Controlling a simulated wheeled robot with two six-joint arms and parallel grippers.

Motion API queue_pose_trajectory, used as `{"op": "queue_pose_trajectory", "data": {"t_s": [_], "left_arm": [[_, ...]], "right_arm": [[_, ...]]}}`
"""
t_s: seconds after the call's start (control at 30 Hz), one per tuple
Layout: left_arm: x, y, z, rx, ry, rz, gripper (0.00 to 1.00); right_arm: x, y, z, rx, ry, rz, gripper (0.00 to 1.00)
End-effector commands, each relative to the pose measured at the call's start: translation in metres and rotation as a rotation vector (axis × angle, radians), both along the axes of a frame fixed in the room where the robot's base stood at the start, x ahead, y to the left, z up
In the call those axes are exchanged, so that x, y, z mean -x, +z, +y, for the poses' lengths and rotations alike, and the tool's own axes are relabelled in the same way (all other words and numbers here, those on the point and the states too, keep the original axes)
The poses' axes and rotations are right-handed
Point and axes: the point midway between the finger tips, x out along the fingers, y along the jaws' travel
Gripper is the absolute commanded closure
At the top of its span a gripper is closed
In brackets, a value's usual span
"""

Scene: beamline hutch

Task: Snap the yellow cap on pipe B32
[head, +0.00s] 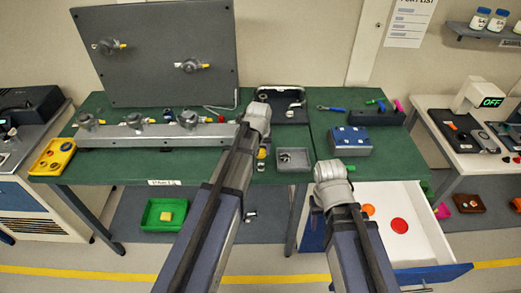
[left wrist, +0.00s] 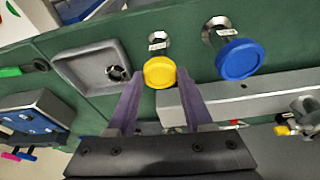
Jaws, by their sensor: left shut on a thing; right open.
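The yellow cap (left wrist: 159,72) sits between the two purple fingertips of my left gripper (left wrist: 159,76) in the left wrist view. The left gripper is shut on it. A short metal pipe (left wrist: 157,40) with a white tag shows right behind the cap. I cannot tell whether the cap is seated on it, and the tag is too small to read. In the head view, a yellow patch, probably the cap (head: 261,154), shows beside my left arm, which hides most of that gripper.
A blue cap (left wrist: 238,59) covers a neighbouring tagged pipe (left wrist: 215,27). A grey tray (head: 294,166) holding a small metal part is close by. A long grey rail (head: 160,141) with fittings lies to the left. A blue box (head: 350,146) and an open white drawer (head: 425,240) are at right.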

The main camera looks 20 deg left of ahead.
Motion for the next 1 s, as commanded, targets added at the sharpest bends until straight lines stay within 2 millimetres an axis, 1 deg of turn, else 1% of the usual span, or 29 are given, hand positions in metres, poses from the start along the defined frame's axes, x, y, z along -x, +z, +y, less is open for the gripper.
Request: {"op": "queue_pose_trajectory", "data": {"t_s": [0.03, 0.33, 0.57, 0.73, 0.87, 1.0], "left_arm": [[0.0, 0.0, 0.0, 0.0, 0.0, 0.0, 0.48], [0.0, 0.0, 0.0, 0.0, 0.0, 0.0, 0.14], [0.0, 0.0, 0.0, 0.0, 0.0, 0.0, 0.14], [0.001, 0.005, 0.0, 0.0, 0.0, 0.0, 0.14], [0.003, 0.015, -0.001, 0.0, 0.0, 0.0, 0.14], [0.008, 0.031, -0.001, 0.0, 0.0, 0.0, 0.14]], "right_arm": [[0.0, 0.0, 0.0, 0.0, 0.0, 0.0, 0.5], [0.0, 0.0, 0.0, 0.0, 0.0, 0.0, 0.5], [0.0, 0.0, 0.0, 0.0, 0.0, 0.0, 0.5], [0.0, 0.005, 0.0, 0.0, 0.0, 0.0, 0.5], [0.0, 0.015, 0.0, 0.0, 0.0, 0.0, 0.5], [0.0, 0.031, 0.0, 0.0, 0.001, 0.0, 0.5]]}}
